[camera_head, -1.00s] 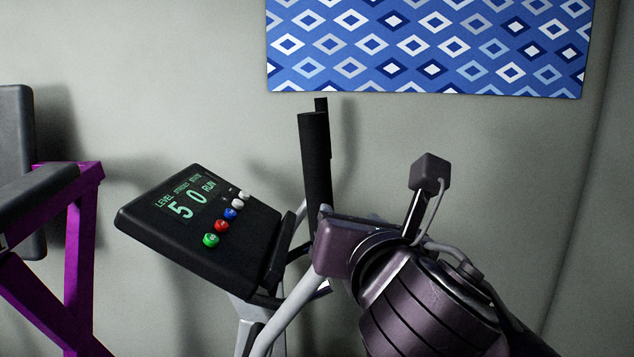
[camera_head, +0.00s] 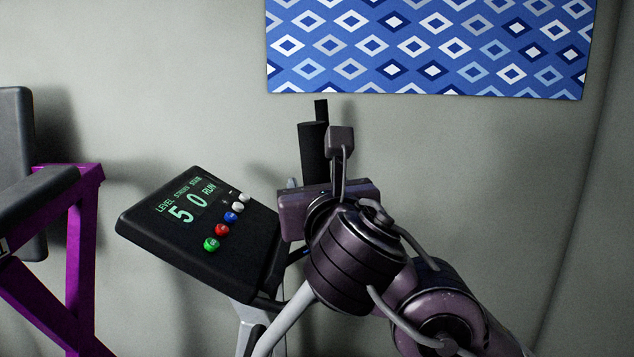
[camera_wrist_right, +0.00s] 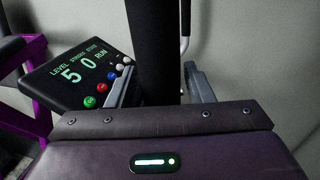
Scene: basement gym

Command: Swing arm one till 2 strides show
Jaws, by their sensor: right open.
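The exercise machine's console (camera_head: 150,225) stands left of centre. It shows LEVEL 5, STRIDES 0 and STATE RUN, and it also shows in the right wrist view (camera_wrist_right: 45,90). A black swing arm grip (camera_head: 313,150) rises right of the console, with a second black grip (camera_head: 321,108) behind it. My right gripper (camera_head: 318,192) is open at the nearer grip, its palm in front of the grip's lower part. In the right wrist view the nearer grip (camera_wrist_right: 153,45) stands upright just beyond the palm. My left gripper is out of view.
Green, red, blue and white buttons (camera_head: 222,229) line the console's right side, close to my right gripper. A purple-framed bench with dark pads (camera_head: 82,200) stands at the left. A blue patterned panel (camera_head: 430,45) hangs on the wall. The right side is clear wall.

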